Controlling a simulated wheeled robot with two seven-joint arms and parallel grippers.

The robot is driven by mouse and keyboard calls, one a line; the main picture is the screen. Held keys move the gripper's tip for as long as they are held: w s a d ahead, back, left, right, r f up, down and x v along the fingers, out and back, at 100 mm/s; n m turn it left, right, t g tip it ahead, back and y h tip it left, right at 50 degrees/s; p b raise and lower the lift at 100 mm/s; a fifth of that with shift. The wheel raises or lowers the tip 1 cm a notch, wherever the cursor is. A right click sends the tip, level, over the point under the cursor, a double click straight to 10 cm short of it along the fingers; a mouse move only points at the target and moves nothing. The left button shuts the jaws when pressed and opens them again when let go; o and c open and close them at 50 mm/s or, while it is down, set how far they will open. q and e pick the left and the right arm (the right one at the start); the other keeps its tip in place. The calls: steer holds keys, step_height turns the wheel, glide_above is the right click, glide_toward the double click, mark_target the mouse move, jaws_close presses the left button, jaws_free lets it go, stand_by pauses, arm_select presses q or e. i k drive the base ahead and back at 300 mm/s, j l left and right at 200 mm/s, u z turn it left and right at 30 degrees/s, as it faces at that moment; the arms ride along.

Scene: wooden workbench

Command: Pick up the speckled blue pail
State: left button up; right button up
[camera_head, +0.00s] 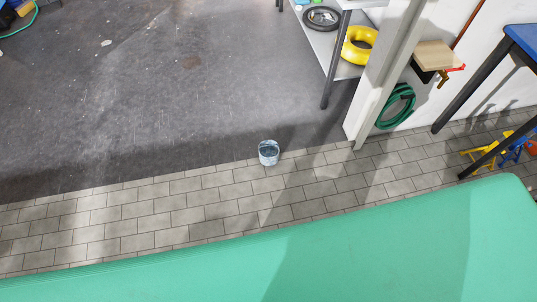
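The speckled blue pail (268,154) stands upright on the floor, near the middle of the head view. It sits where the dark grey floor meets the light paving, and its open top faces up. It looks small and far off. Neither my left nor my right gripper is in view.
A green surface (300,262) fills the bottom of the view. Paving (150,225) lies between it and the pail. A white post (385,75), a green hose (397,106), a shelf with a yellow ring (357,45) and a blue table (524,40) stand right. The dark floor (150,100) is mostly clear.

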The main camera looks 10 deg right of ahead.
mark_target(268, 150)
steer(key=z, duration=0.3)
steer(key=i+j+z, duration=0.15)
steer(key=z, duration=0.3)
steer(key=i+j+z, duration=0.15)
steer(key=z, duration=0.3)
steer(key=i+j+z, duration=0.1)
steer(key=j+z, duration=0.6)
steer(key=z, duration=0.15)
steer(key=i, duration=0.05)
